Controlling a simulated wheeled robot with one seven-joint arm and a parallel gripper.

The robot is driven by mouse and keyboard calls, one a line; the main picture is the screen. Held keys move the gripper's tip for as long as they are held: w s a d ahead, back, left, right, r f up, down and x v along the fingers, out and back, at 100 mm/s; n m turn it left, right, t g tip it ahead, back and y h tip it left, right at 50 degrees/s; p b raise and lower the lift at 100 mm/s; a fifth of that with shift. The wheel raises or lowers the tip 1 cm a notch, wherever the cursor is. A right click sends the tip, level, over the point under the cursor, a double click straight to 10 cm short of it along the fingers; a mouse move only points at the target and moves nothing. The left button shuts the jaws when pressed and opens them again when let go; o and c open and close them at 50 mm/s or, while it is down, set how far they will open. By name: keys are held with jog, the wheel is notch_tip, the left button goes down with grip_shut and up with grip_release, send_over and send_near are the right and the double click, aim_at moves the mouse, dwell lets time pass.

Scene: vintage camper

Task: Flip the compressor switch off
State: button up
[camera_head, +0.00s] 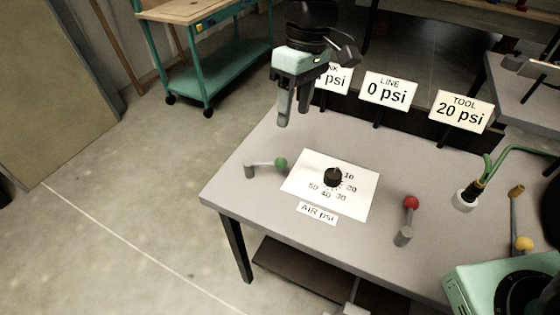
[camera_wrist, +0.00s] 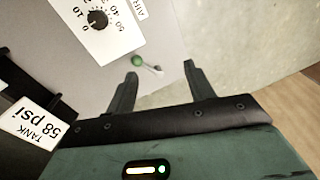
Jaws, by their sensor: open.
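My gripper (camera_head: 292,115) is open and empty above the table's far left part, pointing down. Its two fingers also show in the wrist view (camera_wrist: 160,70). A green-ball lever (camera_head: 281,163) lies on the table below and a little left of the gripper, apart from it; it also shows beyond the fingertips in the wrist view (camera_wrist: 110,61). A red-ball lever (camera_head: 411,203) stands right of the dial. A yellow-ball lever (camera_head: 523,243) is at the right. A teal machine (camera_head: 468,286) with a black round part is at bottom right, partly cut off. No switch is labelled as the compressor's.
A black knob (camera_head: 333,177) sits on a white AIR psi plate (camera_head: 357,205). Signs stand along the back: TANK 58 psi (camera_wrist: 37,128), LINE 0 psi (camera_head: 388,92), TOOL 20 psi (camera_head: 461,110). A green hose (camera_head: 489,165) is at right. Floor left of the table is clear.

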jog(key=n, duration=0.1)
send_near(281, 158)
jog(key=f, duration=0.3)
jog(key=a+f+p, duration=0.1)
jog(key=f, duration=0.2)
jog(key=s+f, duration=0.1)
jog(key=f, duration=0.2)
jog(key=shift+s+a+f+p, duration=0.1)
jog(key=shift+a+f+p, duration=0.1)
jog(key=shift+f+p, duration=0.2)
grip_shut()
